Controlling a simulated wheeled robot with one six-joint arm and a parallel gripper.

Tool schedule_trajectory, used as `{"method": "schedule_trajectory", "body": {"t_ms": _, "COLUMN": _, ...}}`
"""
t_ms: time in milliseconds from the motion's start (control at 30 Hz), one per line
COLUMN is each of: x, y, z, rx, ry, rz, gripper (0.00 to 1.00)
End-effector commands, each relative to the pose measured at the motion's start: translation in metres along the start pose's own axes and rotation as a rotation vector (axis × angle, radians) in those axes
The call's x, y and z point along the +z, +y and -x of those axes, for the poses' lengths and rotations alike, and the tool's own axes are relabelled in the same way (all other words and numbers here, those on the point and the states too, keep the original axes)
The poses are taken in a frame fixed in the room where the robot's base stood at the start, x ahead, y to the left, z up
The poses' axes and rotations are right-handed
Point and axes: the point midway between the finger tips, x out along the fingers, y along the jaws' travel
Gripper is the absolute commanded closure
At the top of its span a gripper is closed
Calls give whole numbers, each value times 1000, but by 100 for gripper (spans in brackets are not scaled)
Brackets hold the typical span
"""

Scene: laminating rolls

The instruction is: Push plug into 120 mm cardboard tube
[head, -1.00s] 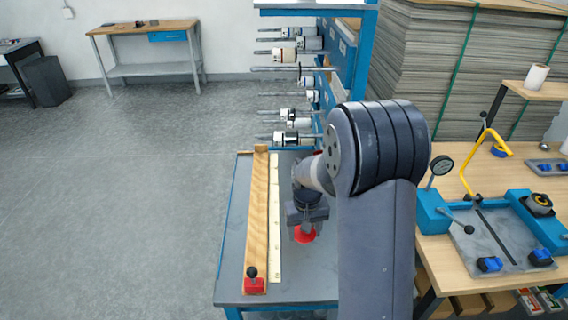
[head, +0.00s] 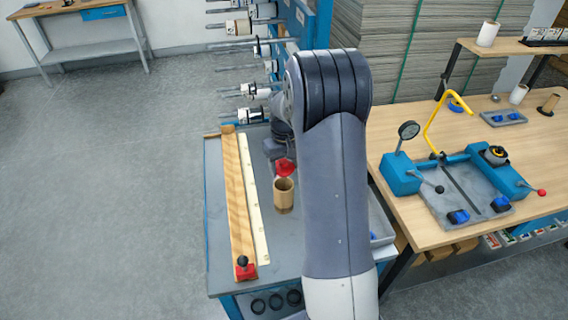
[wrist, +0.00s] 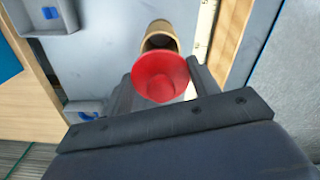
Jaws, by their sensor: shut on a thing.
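The red plug (head: 285,167) is a flared, cup-like piece held in my gripper (head: 278,150). In the wrist view, the two dark fingers of my gripper (wrist: 160,82) are closed on either side of the plug (wrist: 162,76). The cardboard tube (head: 284,195) is short and brown and stands upright on the grey bench, its open top showing. In the head view the plug appears just behind the tube. In the wrist view the plug partly covers the tube (wrist: 160,34). The two look apart, but the exact gap is unclear.
A rack of rolls (head: 250,70) stands behind. A wooden table (head: 420,160) with a blue fixture (head: 400,178) is at right.

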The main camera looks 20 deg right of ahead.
Motion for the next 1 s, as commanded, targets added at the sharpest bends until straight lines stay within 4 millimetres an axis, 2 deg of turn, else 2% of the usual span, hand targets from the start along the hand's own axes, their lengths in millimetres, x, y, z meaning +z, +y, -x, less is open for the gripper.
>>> {"method": "schedule_trajectory", "body": {"t_ms": 1000, "x": 0, "y": 0, "z": -42, "rx": 0, "ry": 0, "rz": 0, "gripper": 65}}
